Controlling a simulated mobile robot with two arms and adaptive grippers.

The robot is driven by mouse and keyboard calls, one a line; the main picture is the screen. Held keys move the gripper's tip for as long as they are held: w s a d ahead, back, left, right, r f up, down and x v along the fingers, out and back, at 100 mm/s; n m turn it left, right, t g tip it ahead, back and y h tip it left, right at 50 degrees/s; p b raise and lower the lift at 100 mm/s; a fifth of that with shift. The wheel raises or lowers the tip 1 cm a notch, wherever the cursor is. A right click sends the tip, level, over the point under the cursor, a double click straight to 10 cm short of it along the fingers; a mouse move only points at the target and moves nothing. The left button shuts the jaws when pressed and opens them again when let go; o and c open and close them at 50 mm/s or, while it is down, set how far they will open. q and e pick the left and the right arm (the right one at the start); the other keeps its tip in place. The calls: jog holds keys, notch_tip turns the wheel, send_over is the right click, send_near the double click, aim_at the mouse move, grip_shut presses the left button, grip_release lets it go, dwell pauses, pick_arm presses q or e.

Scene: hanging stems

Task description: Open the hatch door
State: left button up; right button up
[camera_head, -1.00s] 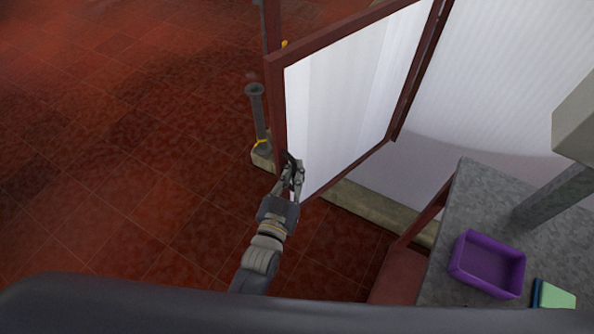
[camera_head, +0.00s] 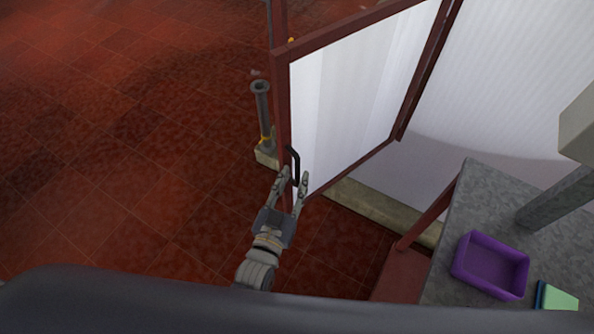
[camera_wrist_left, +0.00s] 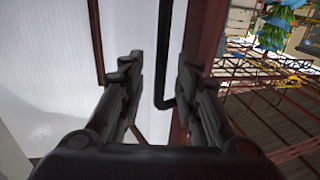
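The hatch door (camera_head: 350,90) is a white panel in a dark red frame, and it stands swung out at an angle from the white wall. Its black bar handle (camera_head: 294,163) is on the frame edge nearest my arm. My left gripper (camera_head: 293,176) is open with its fingers apart, just below the handle in the head view. In the left wrist view the handle (camera_wrist_left: 164,60) runs down between the spread fingers (camera_wrist_left: 158,85), and I see no finger closed on it. My right gripper is in neither view.
A grey counter (camera_head: 478,200) at the right holds a purple tray (camera_head: 490,266) and a green item (camera_head: 556,297). A grey post (camera_head: 262,115) stands beside the door's free edge. A low stone kerb (camera_head: 372,206) runs below the door. The red tiled floor at the left is clear.

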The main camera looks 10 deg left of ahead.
pick_arm(q)
jog(key=v, duration=0.8)
jog(key=shift+s+a, duration=0.2)
jog(key=shift+s, duration=0.1)
